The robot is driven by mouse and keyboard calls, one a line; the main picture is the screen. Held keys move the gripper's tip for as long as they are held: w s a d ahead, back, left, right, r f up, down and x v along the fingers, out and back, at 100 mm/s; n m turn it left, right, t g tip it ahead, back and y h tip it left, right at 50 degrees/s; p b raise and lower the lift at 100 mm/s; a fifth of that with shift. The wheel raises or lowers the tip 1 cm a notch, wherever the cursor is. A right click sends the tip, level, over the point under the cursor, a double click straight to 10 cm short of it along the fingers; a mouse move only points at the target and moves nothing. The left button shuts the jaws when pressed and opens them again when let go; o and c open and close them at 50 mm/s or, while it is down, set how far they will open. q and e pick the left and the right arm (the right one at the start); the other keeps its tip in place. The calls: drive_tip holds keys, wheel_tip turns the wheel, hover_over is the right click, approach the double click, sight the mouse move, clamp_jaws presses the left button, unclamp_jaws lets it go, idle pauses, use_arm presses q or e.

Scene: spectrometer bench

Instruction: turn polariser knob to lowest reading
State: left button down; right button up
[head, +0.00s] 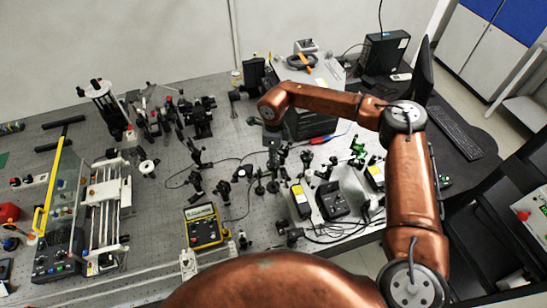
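My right arm reaches in from the lower right, and its copper wrist bends down over the bench. My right gripper (272,138) is small and dark below that wrist, above a cluster of black optic mounts (273,178). Its fingers blend into the dark parts, so I cannot tell whether they are open, shut or touching anything. The polariser knob cannot be told apart among these mounts; the wrist and gripper may hide it. A yellow meter (203,226) with a dark face lies on the near part of the bench; its reading is too small to read. My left gripper is not in view.
The perforated optical bench (75,117) is crowded. A rail assembly (105,205) and a yellow-edged panel (50,185) stand at left. Black boxes with cables (332,200) lie right of the mounts.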

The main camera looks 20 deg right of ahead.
clamp_jaws()
drive_tip(key=m+b, duration=0.2)
drive_tip(key=m, duration=0.2)
drive_tip(key=shift+m, duration=0.3)
drive_tip(key=shift+m+b, duration=0.8)
drive_tip(key=shift+m, duration=1.5)
drive_tip(key=shift+o, duration=2.4)
unclamp_jaws()
